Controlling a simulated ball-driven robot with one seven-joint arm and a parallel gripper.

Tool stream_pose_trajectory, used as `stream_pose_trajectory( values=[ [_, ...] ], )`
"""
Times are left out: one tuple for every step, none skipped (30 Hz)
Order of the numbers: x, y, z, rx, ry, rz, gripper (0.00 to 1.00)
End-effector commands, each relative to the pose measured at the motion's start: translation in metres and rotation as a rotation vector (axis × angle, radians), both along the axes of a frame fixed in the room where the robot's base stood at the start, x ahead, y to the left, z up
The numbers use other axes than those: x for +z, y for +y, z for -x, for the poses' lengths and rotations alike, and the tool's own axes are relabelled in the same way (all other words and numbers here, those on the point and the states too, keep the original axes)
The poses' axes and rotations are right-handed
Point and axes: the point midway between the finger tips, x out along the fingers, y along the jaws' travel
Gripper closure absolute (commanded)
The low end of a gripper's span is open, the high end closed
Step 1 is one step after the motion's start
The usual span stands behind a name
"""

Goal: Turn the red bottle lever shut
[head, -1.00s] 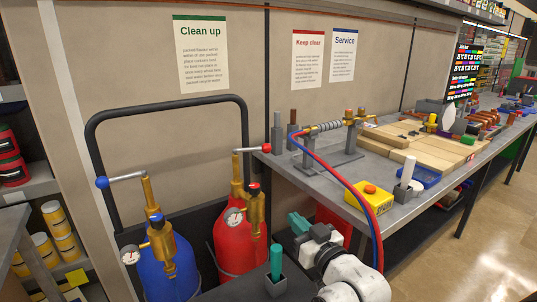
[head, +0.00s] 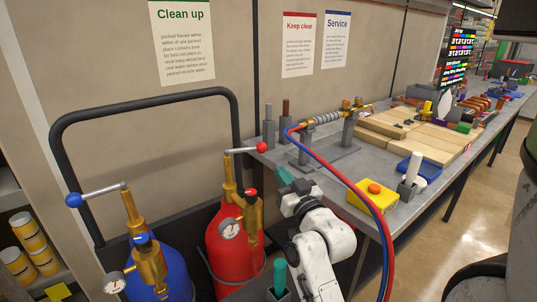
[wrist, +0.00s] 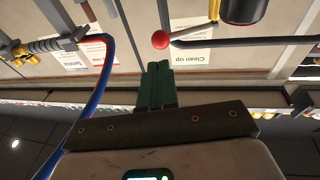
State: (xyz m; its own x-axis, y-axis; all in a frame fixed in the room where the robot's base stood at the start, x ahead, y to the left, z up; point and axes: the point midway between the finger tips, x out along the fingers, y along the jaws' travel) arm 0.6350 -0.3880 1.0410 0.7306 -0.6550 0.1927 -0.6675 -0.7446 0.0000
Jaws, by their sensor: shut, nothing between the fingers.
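The red bottle (head: 235,238) stands in a cart beside the bench, with a brass valve (head: 230,178) on top. Its lever (head: 243,151) is a grey bar pointing right, ending in a red ball (head: 261,147). My gripper (head: 284,178), with teal fingers, is shut and empty, a little below and right of the red ball and apart from it. In the wrist view the shut fingers (wrist: 158,85) point toward the red ball (wrist: 161,40), with the lever bar (wrist: 190,34) running right from it.
The blue bottle (head: 158,270) with its blue-ball lever (head: 100,192) stands at left. The black cart handle (head: 145,104) arches behind. Red and blue hoses (head: 350,190) curve over the bench edge beside my arm. A yellow button box (head: 372,196) sits on the bench.

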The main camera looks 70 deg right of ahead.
Motion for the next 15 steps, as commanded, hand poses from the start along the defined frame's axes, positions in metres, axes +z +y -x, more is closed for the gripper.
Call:
stream_pose_trajectory(
  values=[
    [0.005, -0.008, -0.008, 0.0, -0.001, 0.001, 1.0],
    [0.007, -0.012, -0.012, -0.001, 0.001, 0.001, 1.0],
    [0.008, -0.017, -0.018, 0.0, 0.002, 0.001, 1.0],
    [0.009, -0.02, -0.023, 0.001, 0.001, 0.001, 1.0],
    [0.01, -0.024, -0.026, 0.0, 0.001, 0.001, 1.0],
    [0.012, -0.029, -0.031, -0.001, 0.001, 0.003, 1.0],
    [0.012, -0.032, -0.035, 0.0, 0.002, 0.001, 1.0],
    [0.013, -0.035, -0.038, 0.0, 0.001, 0.001, 1.0],
    [0.013, -0.039, -0.042, 0.0, 0.002, 0.001, 1.0],
    [0.014, -0.041, -0.045, -0.001, 0.003, 0.002, 1.0],
    [0.014, -0.043, -0.048, 0.0, 0.001, 0.0, 1.0],
    [0.015, -0.045, -0.051, 0.001, 0.0, 0.0, 1.0],
    [0.015, -0.047, -0.053, 0.001, 0.002, 0.0, 1.0],
    [0.015, -0.048, -0.054, 0.001, 0.002, 0.0, 1.0],
    [0.015, -0.05, -0.056, 0.001, 0.002, 0.0, 1.0]
  ],
)
